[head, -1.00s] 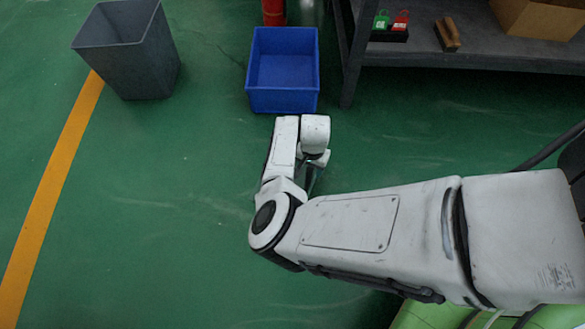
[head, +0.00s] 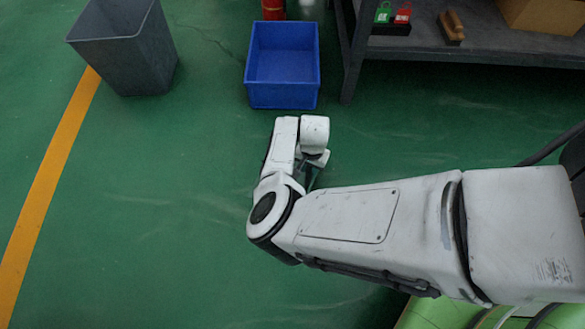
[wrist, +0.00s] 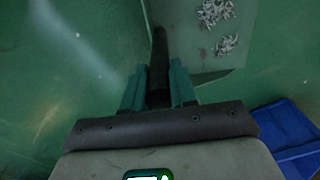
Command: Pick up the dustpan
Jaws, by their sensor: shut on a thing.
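In the wrist view, my gripper (wrist: 158,80) has its two teal fingers shut on a dark upright handle (wrist: 159,48), which I take to be the dustpan's. A flat grey-green panel (wrist: 190,58) with pale shavings on it lies beyond and to the right of the handle. It looks like the dustpan's pan, but I cannot see clearly how it joins the handle. In the head view, my gripper (head: 310,176) is mostly hidden under my white wrist, and the dustpan cannot be made out there.
A blue bin (head: 283,95) stands just beyond my wrist and shows at lower right in the wrist view (wrist: 288,140). A grey waste bin (head: 135,60) is at upper left. A dark shelf (head: 480,50) stands at upper right. Green floor left of my arm is clear.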

